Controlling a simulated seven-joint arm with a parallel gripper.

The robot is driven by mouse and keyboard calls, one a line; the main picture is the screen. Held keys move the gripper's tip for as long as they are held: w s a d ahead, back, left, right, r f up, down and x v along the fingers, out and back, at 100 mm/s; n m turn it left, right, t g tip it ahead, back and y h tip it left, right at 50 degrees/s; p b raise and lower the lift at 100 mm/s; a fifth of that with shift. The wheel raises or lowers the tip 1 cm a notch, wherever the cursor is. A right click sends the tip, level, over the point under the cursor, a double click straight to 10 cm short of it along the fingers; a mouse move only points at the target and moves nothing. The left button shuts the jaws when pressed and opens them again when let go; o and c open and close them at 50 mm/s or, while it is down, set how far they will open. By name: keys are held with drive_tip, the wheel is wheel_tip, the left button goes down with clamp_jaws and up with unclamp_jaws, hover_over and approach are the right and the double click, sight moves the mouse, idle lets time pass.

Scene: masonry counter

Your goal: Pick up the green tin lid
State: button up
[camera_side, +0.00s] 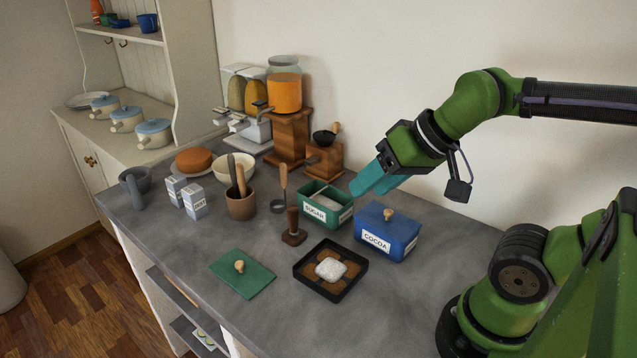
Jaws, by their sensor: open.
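The green tin lid (242,275) lies flat on the grey counter near its front edge, with a small wooden knob on top. A green tin (334,217) labelled SUGAR stands without a lid farther back, with pale contents showing. My gripper (368,184) has teal fingers and hangs in the air above and behind the blue tin, up and to the right of the lid. It is open and holds nothing visible.
A blue COCOA tin (387,238) with its lid on stands right of the green tin. A black tray (303,275) with brown and white contents sits right of the lid. A dark stamp (293,232) and a utensil pot (241,205) stand behind. The counter left of the lid is clear.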

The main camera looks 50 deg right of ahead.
drive_tip(key=shift+o, duration=0.5)
drive_tip(key=o, duration=0.9)
drive_tip(key=shift+c, duration=0.2)
drive_tip(key=n+g+h, duration=0.2)
drive_tip(key=n+g, duration=0.2)
drive_tip(key=g, duration=0.3)
hover_over(248, 276)
drive_tip(key=s, duration=0.1)
wheel_tip(248, 276, down, 8)
wheel_tip(248, 276, down, 11)
drive_tip(key=shift+w+f, duration=0.25)
drive_tip(key=shift+f, duration=1.05)
drive_tip(key=shift+w+f, duration=0.25)
drive_tip(key=shift+f, duration=1.05)
